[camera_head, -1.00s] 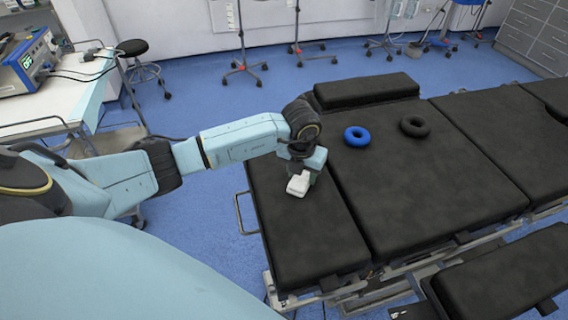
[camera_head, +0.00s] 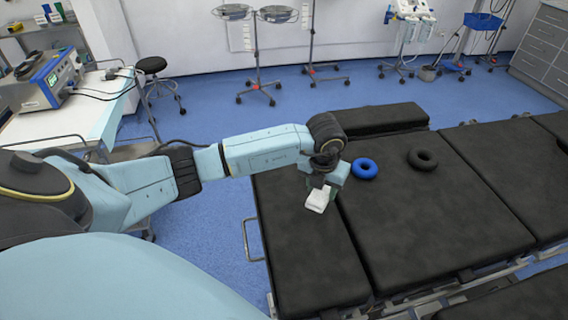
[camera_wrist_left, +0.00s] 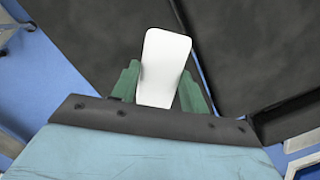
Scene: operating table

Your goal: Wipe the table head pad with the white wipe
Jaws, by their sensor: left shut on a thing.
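The white wipe (camera_head: 318,199) is a small pale block at the tip of my left gripper (camera_head: 322,187). In the left wrist view the wipe (camera_wrist_left: 165,55) stands out between the two green fingers, which are shut on it. The table head pad (camera_head: 300,250) is the black section at the left end of the operating table. The wipe is over the far part of this pad, near the seam to the adjoining section. I cannot tell whether it touches the pad. My right gripper is not in view.
A blue ring (camera_head: 364,168) and a black ring (camera_head: 422,159) lie on the table section to the right. A black side pad (camera_head: 372,119) sits at the table's far edge. A metal rail (camera_head: 250,240) runs along the left end. The near part of the head pad is clear.

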